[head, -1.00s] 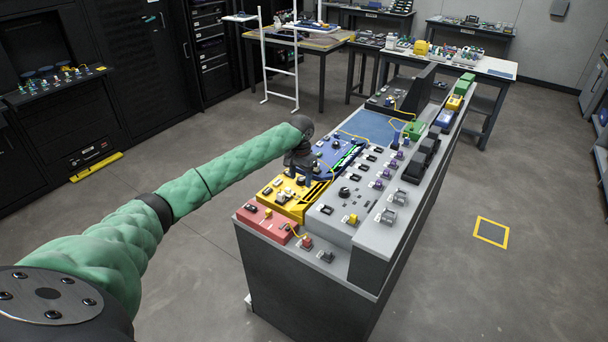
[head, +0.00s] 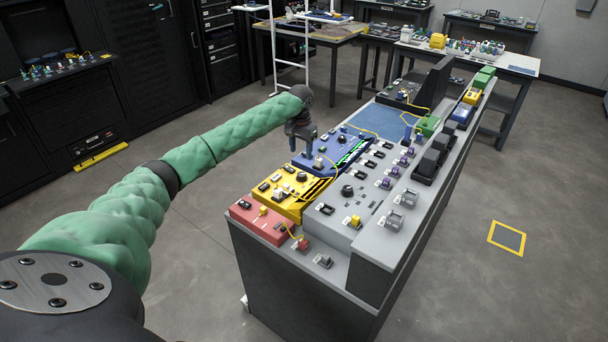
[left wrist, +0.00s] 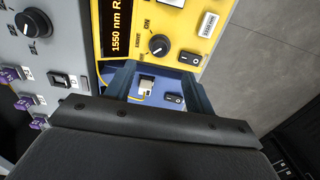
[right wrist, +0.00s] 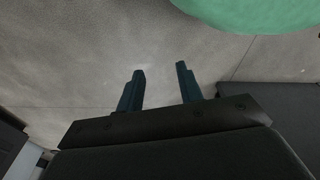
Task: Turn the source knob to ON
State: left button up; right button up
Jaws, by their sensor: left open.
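The source knob (left wrist: 158,45) is a round black dial on the yellow unit (left wrist: 190,15), with an ON mark beside it in the left wrist view. Its exact pointer direction is too small to tell. In the head view, the yellow unit (head: 289,206) sits between the red and blue units, and a dark knob (head: 302,177) shows on it. My left gripper (head: 300,151) is open and empty, pointing down above the blue unit, apart from the knob. The knob lies just past its fingertips (left wrist: 157,70) in the left wrist view. My right gripper (right wrist: 160,70) is open and empty over bare floor.
The blue unit (head: 328,160) shows a white connector and a black switch between my left fingers. A red unit (head: 258,222) is at the near end. A grey panel (head: 340,213) with knobs and switches lies to the right.

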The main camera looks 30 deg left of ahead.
aim_at(302, 174)
pick_arm(q)
jog(key=f, duration=0.1)
jog(key=f+b, duration=0.2)
jog(key=shift+w, duration=0.25)
pick_arm(e)
jog(key=w+a+r, duration=0.1)
jog(key=w+r, duration=0.3)
jog(key=r, duration=0.1)
pick_arm(q)
jog(key=shift+f+p, duration=1.35)
jog(key=shift+f, duration=2.55)
pick_arm(e)
notch_tip(302, 174, down, 6)
jog(key=s+d, duration=0.1)
jog(key=s, duration=0.1)
jog(key=shift+d, duration=0.3)
pick_arm(q)
jog(key=c, duration=1)
pick_arm(e)
jog(key=shift+d, duration=0.1)
